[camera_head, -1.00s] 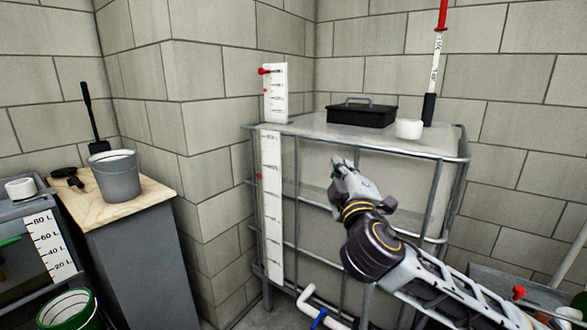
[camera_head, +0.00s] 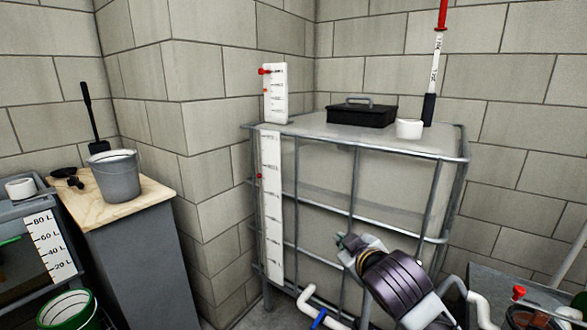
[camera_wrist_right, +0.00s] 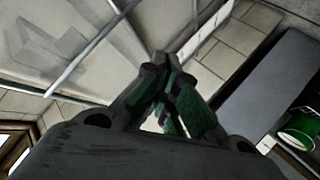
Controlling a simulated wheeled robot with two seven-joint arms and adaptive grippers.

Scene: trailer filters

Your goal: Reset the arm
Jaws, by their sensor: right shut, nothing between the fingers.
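My right gripper (camera_head: 345,241) is in front of the caged tank (camera_head: 325,160), low on its front side, with the arm coming in from the bottom right. In the right wrist view the gripper's green-padded fingers (camera_wrist_right: 165,85) meet at the tips and hold nothing. The tank's frame bars show beyond them. My left gripper is in neither view.
On the tank stand a black box (camera_head: 361,114), a white cup (camera_head: 409,128) and a white scale (camera_head: 275,92). A grey bucket (camera_head: 115,176) stands on a wooden-topped cabinet (camera_head: 140,195) at left. A green bucket (camera_head: 68,310) is at bottom left. White pipes (camera_head: 318,305) run below the tank.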

